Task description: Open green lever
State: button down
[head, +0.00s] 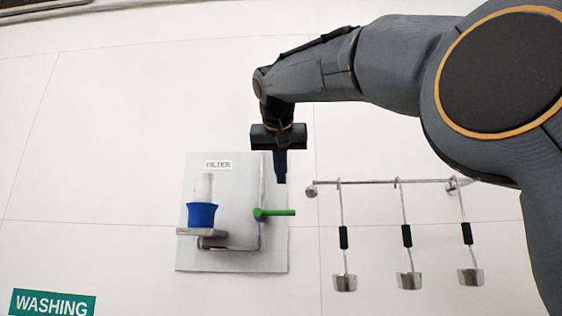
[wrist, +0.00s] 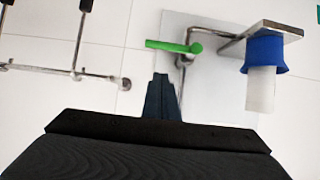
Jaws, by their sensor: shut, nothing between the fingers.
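The green lever (head: 275,212) is on a pipe on the grey filter panel (head: 225,258), and its handle points right, roughly level. In the wrist view the lever (wrist: 170,46) shows beyond the fingertips. My gripper (head: 280,181) is shut and empty, and points down. In the head view its tips are a little above the lever's handle. In the wrist view my gripper (wrist: 161,77) has a visible gap between its tips and the lever; I see no contact.
The panel carries a blue and white filter (head: 202,214) on a metal shelf (head: 202,232). To the right, a wall rail (head: 375,182) holds several hanging ladles (head: 408,280). A green "WASHING" sign (head: 52,303) is at lower left. The wall between sign and panel is bare.

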aim_at(275, 214)
jog(key=w+f+p, duration=0.2)
jog(key=w+f, duration=0.2)
jog(key=f, duration=0.2)
jog(key=shift+w, duration=0.25)
jog(key=shift+f, duration=0.1)
jog(key=shift+d+f+b, duration=0.15)
jog(key=shift+b, duration=0.4)
